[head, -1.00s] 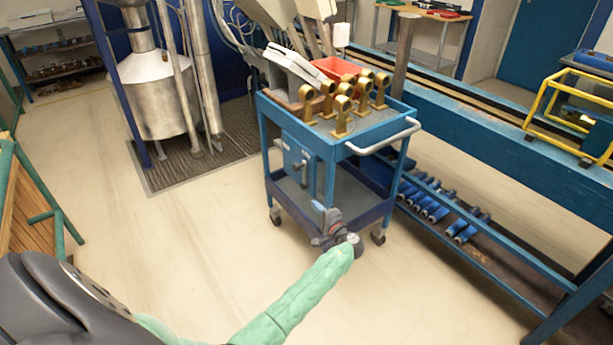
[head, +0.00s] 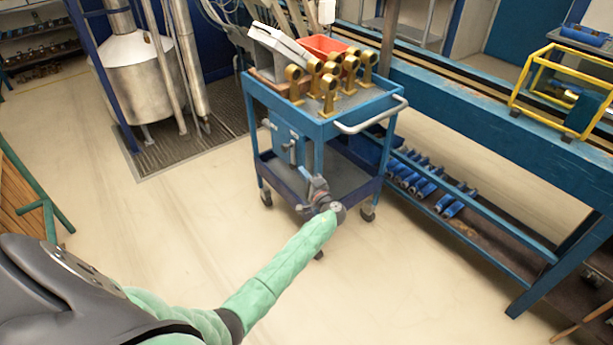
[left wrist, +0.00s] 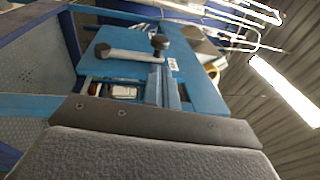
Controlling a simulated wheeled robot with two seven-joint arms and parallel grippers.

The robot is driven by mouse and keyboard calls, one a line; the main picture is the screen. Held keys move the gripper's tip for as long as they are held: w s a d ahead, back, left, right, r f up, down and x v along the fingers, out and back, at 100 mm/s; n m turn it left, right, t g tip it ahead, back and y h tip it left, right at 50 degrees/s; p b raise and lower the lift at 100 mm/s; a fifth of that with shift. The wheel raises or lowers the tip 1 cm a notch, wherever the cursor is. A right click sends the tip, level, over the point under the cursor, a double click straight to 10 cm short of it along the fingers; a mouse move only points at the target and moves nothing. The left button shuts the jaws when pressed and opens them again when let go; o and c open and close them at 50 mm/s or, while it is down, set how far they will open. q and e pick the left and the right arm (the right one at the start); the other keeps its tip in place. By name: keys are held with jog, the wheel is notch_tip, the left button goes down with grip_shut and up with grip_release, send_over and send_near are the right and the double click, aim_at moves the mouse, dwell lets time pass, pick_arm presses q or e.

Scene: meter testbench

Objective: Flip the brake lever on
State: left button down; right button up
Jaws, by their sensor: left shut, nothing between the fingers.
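A blue box (head: 283,141) is fixed to the side of a blue cart (head: 342,128). A small grey brake lever (head: 291,147) shows on its face. My left gripper (head: 317,184) is shut and empty, in front of the cart below the box, apart from the lever. The gripper's grey body (left wrist: 155,125) fills the bottom of the left wrist view. My right gripper is not in view.
Several brass fittings (head: 329,90) and a red bin (head: 324,45) are on the cart's top. A blue bench (head: 480,115) stands behind to the right. The floor in front is clear.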

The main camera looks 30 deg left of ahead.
aim_at(287, 151)
pick_arm(q)
jog(key=p+x, duration=0.3)
jog(key=x, duration=0.6)
jog(key=shift+s, duration=0.1)
jog(key=shift+a, duration=0.25)
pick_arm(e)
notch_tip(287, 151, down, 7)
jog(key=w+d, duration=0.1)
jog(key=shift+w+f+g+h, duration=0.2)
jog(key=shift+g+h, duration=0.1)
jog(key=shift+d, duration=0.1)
pick_arm(q)
jog(key=shift+w+a+r, duration=0.1)
jog(key=shift+w, duration=0.1)
